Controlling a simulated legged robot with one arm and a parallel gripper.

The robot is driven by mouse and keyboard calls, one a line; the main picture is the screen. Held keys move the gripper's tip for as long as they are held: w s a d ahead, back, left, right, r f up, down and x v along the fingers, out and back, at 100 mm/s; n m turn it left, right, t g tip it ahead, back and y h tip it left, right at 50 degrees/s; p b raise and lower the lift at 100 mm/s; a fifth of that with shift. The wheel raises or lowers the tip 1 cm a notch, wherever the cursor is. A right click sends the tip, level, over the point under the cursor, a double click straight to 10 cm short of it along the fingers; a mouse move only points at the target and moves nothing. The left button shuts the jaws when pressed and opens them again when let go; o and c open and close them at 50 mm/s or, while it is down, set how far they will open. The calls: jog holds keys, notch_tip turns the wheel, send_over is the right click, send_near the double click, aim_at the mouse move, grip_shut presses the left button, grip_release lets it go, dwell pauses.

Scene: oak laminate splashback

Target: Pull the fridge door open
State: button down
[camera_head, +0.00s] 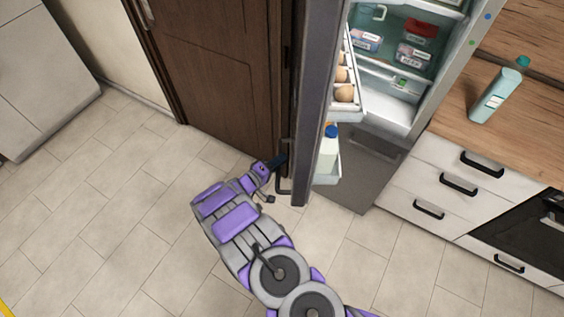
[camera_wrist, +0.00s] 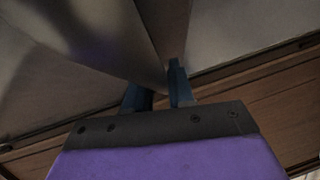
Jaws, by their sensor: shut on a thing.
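The fridge door (camera_head: 314,100) stands open, seen nearly edge-on in the head view, with the lit fridge interior (camera_head: 395,55) showing to its right. A dark bar handle (camera_head: 284,190) is on the door's outer face near its lower end. My gripper (camera_head: 278,163) is at this handle, shut on it, reaching from the lower left. In the wrist view the dark blue fingers (camera_wrist: 160,88) rise against a grey surface, and the handle between them is hard to make out.
Door shelves hold eggs (camera_head: 345,93) and a white bottle (camera_head: 328,147). A brown wooden door (camera_head: 215,70) stands close behind the fridge door. White drawers (camera_head: 440,180) and a counter with a teal bottle (camera_head: 497,97) are at right. Tiled floor (camera_head: 110,210) is clear at left.

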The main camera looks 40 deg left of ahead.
jog(key=shift+s+f, duration=0.15)
jog(key=shift+f, duration=0.15)
jog(key=c, duration=1.1)
grip_release()
jog(key=shift+a+r, duration=0.1)
jog(key=shift+r, duration=0.05)
